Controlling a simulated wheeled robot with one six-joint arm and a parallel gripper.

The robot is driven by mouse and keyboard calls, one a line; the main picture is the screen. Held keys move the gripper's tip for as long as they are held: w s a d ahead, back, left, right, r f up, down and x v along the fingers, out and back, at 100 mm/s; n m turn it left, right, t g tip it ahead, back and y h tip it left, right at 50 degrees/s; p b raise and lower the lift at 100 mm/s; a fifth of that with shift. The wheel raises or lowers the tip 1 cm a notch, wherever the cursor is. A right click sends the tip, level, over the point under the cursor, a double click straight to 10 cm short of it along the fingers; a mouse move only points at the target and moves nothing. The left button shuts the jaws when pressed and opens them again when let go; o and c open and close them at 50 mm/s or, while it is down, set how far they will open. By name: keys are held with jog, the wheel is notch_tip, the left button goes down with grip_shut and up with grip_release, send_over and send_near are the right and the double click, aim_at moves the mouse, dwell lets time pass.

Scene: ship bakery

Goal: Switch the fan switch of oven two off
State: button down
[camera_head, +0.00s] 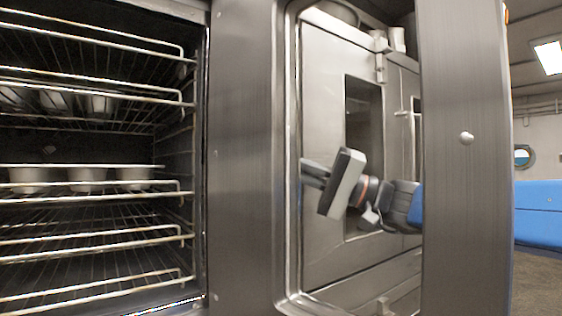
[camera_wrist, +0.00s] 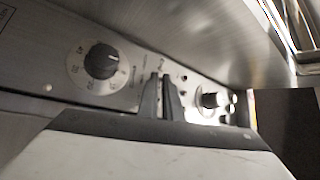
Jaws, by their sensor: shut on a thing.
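My gripper (camera_wrist: 162,88) is in the wrist view at a metal control panel (camera_wrist: 128,38), its two dark fingers close together. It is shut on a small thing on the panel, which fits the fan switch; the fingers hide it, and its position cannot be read. A black round dial (camera_wrist: 101,61) with a numbered ring is to the left of the fingers. Another knob (camera_wrist: 211,99) is to the right. In the head view my gripper (camera_head: 312,173) shows behind the framed opening of a metal door, its tips pointing left; the panel is not seen there.
In the head view an open oven (camera_head: 200,150) at left holds wire racks with several tins (camera_head: 87,175). The metal door frame (camera_head: 460,150) stands between the camera and my arm. Behind is a metal cabinet (camera_head: 325,90). A blue surface (camera_head: 540,208) is at far right.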

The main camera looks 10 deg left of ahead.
jog(key=shift+f, duration=0.1)
dwell(0.3)
jog(key=c, duration=2.2)
grip_release()
jog(key=v, duration=1.7)
jog(key=shift+d+f, duration=0.15)
jog(key=shift+f, duration=0.05)
